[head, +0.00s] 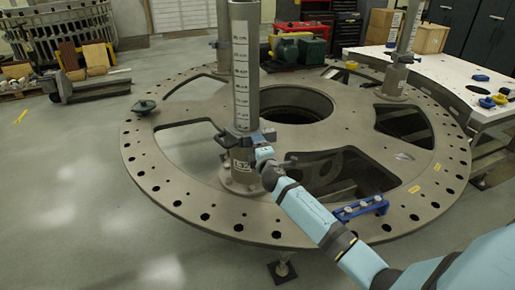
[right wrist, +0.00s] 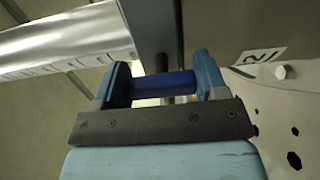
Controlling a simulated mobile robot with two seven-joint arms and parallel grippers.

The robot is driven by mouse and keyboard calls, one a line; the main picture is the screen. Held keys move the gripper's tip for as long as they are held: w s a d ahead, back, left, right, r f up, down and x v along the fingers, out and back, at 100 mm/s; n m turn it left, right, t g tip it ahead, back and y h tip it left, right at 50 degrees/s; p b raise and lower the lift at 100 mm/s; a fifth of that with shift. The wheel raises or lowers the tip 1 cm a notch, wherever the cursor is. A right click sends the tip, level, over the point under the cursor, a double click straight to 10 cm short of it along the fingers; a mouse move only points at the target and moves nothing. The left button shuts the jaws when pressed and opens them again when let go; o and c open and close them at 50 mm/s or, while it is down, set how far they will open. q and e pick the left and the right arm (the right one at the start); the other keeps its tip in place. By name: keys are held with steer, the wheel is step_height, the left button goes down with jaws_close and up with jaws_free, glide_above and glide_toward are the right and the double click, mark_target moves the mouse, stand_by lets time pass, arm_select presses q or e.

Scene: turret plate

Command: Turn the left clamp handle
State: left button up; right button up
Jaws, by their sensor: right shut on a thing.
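The left clamp (head: 240,138) is a dark grey block around the near upright post (head: 240,70), which stands on the round turret plate. My right gripper (head: 265,155) is at the front right side of this clamp. In the right wrist view its two fingers (right wrist: 162,80) are closed on a blue cylindrical bar, the clamp handle (right wrist: 160,86). A dark grey clamp arm (right wrist: 153,30) runs just beyond the handle, and the silver post (right wrist: 70,45) lies to the left. In the head view the handle is mostly hidden by the gripper. My left gripper is not in view.
The turret plate (head: 180,195) has a rim of holes and large cut-outs. A second post with a clamp (head: 403,57) stands at the back right. A white table (head: 440,80) stands behind at right.

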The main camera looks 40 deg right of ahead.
steer(key=o, duration=0.9)
steer(key=shift+o, duration=0.2)
steer(key=b+v, duration=0.2)
steer(key=v, duration=1.2)
steer(key=s+a+f+m+g+y+p, duration=0.1)
steer(key=s+a+f+m+g+y, duration=0.2)
steer(key=s+a+f, duration=0.7)
steer(key=s+a+f+m+g+y, duration=0.3)
steer(key=s+a+f+m+y, duration=0.2)
steer(key=s, duration=0.9)
steer(key=a+f+m, duration=0.3)
steer(key=a+f, duration=0.2)
steer(key=shift+s+m+y+p, duration=0.3)
steer(key=shift+s+y+p, duration=0.05)
steer(key=shift+y+p, duration=0.05)
